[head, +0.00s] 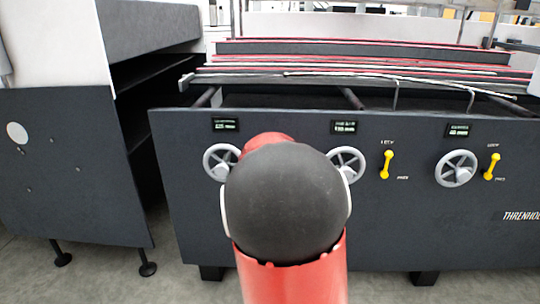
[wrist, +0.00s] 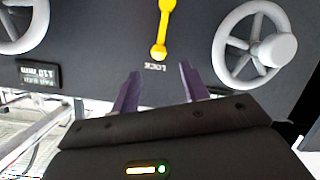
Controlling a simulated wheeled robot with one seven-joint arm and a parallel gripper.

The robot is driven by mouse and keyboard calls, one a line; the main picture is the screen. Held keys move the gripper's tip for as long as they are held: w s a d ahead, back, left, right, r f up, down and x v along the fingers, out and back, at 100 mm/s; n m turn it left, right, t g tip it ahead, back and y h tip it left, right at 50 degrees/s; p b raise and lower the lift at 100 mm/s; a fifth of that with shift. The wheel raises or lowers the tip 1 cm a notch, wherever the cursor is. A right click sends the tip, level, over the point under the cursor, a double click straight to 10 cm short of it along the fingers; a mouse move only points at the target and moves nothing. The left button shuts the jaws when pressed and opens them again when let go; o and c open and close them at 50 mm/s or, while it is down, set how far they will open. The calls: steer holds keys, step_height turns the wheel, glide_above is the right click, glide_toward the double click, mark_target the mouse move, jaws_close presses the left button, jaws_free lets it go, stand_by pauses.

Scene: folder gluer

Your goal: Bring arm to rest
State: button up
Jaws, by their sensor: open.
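In the head view my red and black arm (head: 285,205) is raised in front of the dark machine panel, and it hides my gripper there. In the wrist view my gripper (wrist: 160,68) is open, with its two purple fingers apart and nothing between them. Beyond the fingertips are the panel and a yellow lever (wrist: 163,28) beside a LOCK label. The fingers look apart from the lever.
The panel carries grey handwheels (head: 457,168), yellow levers (head: 387,165) and small displays (head: 344,127). Another handwheel (wrist: 255,45) is close by in the wrist view. A dark cabinet (head: 75,165) stands at left, with a gap before the panel.

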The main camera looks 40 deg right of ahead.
steer(key=shift+a, duration=0.1)
stand_by(0.3)
steer(key=s+a+n+g+y, duration=0.1)
steer(key=s+a+y, duration=0.35)
steer(key=a, duration=0.45)
steer(key=s+a+y, duration=0.4)
steer(key=s+a, duration=0.2)
steer(key=a, duration=0.3)
steer(key=s+a+f+g, duration=0.2)
steer(key=s+a, duration=0.3)
steer(key=s, duration=0.4)
steer(key=s+a+f+n+g, duration=0.1)
steer(key=s+a+f+g, duration=0.1)
steer(key=s+a, duration=0.3)
steer(key=s, duration=0.4)
steer(key=shift+s+n+g, duration=0.25)
steer(key=shift+n+g, duration=0.05)
steer(key=shift+g, duration=0.1)
steer(key=shift+c, duration=0.7)
steer(key=shift+d, duration=0.1)
steer(key=shift+c, duration=0.3)
